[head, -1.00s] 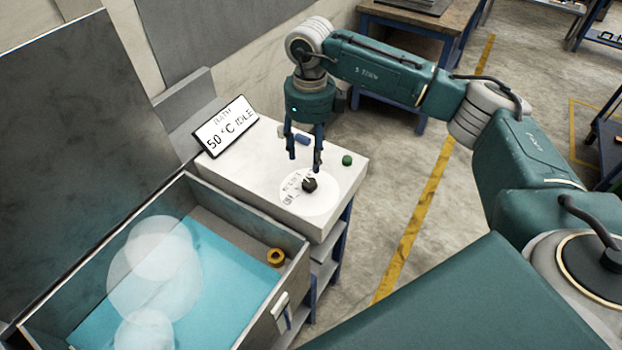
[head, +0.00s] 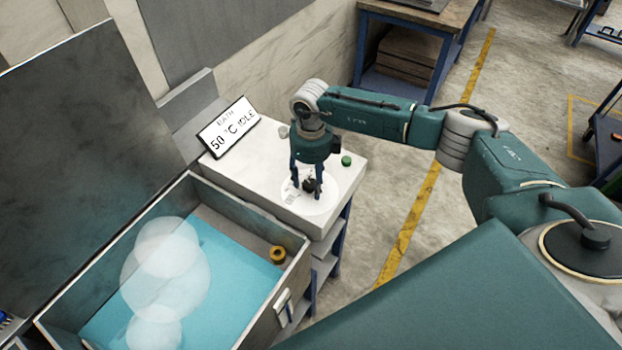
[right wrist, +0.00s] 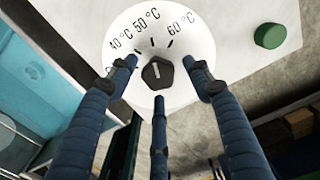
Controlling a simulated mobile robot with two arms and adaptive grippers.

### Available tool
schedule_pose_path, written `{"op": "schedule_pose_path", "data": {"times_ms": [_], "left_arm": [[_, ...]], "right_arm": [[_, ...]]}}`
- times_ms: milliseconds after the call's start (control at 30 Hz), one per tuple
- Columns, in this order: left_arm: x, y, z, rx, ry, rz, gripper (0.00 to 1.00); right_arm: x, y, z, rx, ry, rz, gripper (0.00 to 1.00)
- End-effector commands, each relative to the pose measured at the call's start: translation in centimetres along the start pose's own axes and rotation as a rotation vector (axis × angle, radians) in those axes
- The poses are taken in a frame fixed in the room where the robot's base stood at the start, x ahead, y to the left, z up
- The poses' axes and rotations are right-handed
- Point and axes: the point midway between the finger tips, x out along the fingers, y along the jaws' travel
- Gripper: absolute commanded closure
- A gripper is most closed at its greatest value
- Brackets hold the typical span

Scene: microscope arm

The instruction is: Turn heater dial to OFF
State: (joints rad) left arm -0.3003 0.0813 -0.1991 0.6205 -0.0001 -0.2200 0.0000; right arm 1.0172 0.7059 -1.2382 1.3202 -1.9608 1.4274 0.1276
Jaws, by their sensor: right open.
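The heater dial is a small black knob (head: 308,184) on a round white face (head: 326,205) on top of the white unit. In the right wrist view the knob (right wrist: 158,74) has a pale line pointing up, roughly toward the 50 °C mark. The face there reads 40, 50 and 60 °C; the label at lower left is mostly hidden by a finger. My right gripper (head: 307,188) is open, pointing down over the dial. My left gripper is not in view.
A display (head: 228,128) on the unit reads 50 °C IDLE. A green button (head: 346,160) sits right of the dial. An open bath (head: 290,268) with blue liquid and pale discs lies in front, with a brass-coloured ring (head: 278,254) inside.

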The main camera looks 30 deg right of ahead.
Motion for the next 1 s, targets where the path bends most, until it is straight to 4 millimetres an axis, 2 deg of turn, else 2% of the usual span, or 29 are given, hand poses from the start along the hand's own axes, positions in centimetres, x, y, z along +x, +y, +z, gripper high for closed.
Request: {"op": "schedule_pose_path", "data": {"times_ms": [67, 200, 300, 767, 1000], "left_arm": [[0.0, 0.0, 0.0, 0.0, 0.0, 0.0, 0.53], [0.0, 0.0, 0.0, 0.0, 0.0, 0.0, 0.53], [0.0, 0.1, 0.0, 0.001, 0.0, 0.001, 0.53], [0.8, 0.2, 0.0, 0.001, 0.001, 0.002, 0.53], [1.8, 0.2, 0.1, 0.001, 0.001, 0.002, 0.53]], "right_arm": [[0.0, 0.0, 0.0, 0.0, 0.0, 0.0, 0.5], [0.0, 0.0, 0.0, 0.0, 0.0, 0.0, 0.78], [0.0, 0.0, 0.0, 0.0, 0.001, 0.0, 0.93], [0.1, -0.1, -0.2, -0.044, 0.005, -0.001, 0.95], [0.3, -0.2, -0.2, -0.101, 0.007, -0.002, 0.95]]}}
